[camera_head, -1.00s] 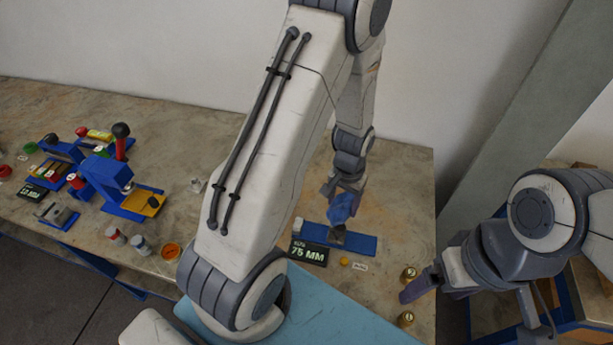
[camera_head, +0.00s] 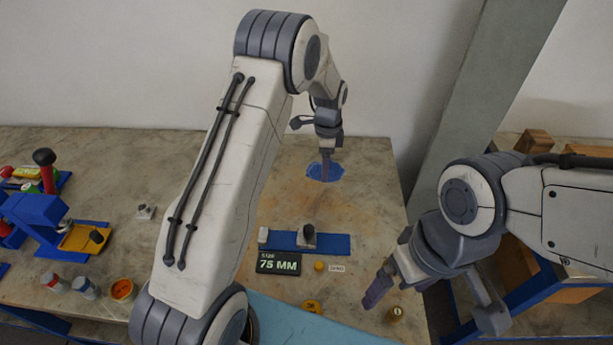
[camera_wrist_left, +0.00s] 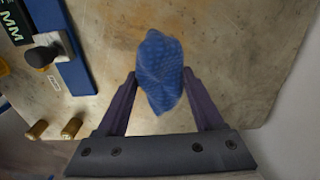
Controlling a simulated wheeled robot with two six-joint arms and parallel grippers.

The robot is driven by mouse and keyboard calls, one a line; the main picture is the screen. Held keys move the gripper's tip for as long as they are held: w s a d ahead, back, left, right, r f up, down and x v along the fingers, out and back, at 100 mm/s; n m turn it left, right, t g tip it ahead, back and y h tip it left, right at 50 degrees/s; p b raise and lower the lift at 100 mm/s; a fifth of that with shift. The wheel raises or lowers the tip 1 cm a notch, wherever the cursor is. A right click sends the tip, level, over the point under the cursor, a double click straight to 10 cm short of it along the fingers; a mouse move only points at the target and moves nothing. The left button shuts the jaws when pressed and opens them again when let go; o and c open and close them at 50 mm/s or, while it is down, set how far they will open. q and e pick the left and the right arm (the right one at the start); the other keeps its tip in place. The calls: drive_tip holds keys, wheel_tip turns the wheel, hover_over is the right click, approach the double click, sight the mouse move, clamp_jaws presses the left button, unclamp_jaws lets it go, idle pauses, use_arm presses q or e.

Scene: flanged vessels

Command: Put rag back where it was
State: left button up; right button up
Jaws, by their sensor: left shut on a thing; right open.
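The blue rag (camera_head: 326,173) is in the jaws of my left gripper (camera_head: 325,160), over the far part of the worn bench top (camera_head: 300,205). In the left wrist view the patterned, crumpled rag (camera_wrist_left: 158,70) sits between the two fingers of the left gripper (camera_wrist_left: 159,76), which are shut on it. Whether the rag touches the bench cannot be told. My right gripper (camera_head: 382,284) is open at the bench's right front, close to a brass piece.
A blue fixture strip (camera_head: 335,244) with a small metal block stands in front of the rag, behind a "75 MM" sign (camera_head: 279,263). Brass pieces (camera_head: 396,313) stand near the front edge. Blue fixtures (camera_head: 40,215) crowd the left. The bench around the rag is clear.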

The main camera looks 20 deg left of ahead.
use_arm(q)
drive_tip(key=p, duration=0.1)
hover_over(306, 184)
wheel_tip(306, 184, down, 4)
drive_tip(key=shift+r, duration=0.1)
wheel_tip(306, 184, down, 3)
drive_tip(key=shift+f+p, duration=0.15)
drive_tip(key=shift+p, duration=0.55)
drive_tip(key=shift+f, duration=0.3)
drive_tip(key=shift+w, duration=0.1)
drive_tip(key=shift+f, duration=0.2)
drive_tip(key=o, duration=1.2)
drive_tip(key=shift+r, duration=0.1)
